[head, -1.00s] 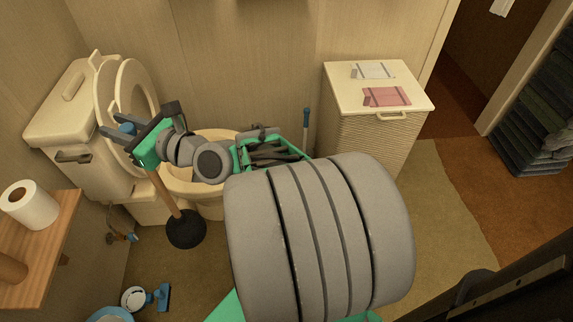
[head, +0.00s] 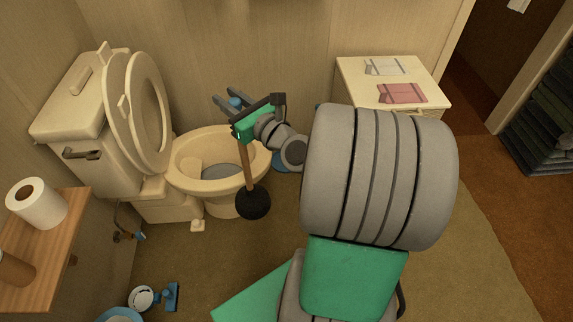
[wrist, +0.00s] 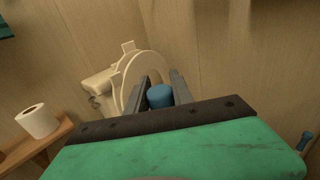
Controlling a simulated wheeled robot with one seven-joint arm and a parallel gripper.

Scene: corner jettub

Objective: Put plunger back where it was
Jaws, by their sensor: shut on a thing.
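The plunger has a wooden stick, a black rubber cup and a blue top end. Its cup (head: 253,202) hangs in front of the toilet bowl in the head view; I cannot tell whether it touches the floor. My gripper (head: 232,101) is shut on the plunger near its blue top, with the stick running down below the green palm. In the wrist view the blue end (wrist: 160,96) sits between my two grey fingers. The toilet (head: 198,172) has its lid and seat raised. A blue base (head: 287,161) shows partly behind my arm, right of the bowl.
A hamper (head: 350,78) with folded towels stands at the back right, partly behind my arm. A wooden shelf (head: 62,232) with a paper roll (head: 37,203) is at the left. Blue and white items (head: 171,296) lie on the floor at lower left. Brown floor is open at right.

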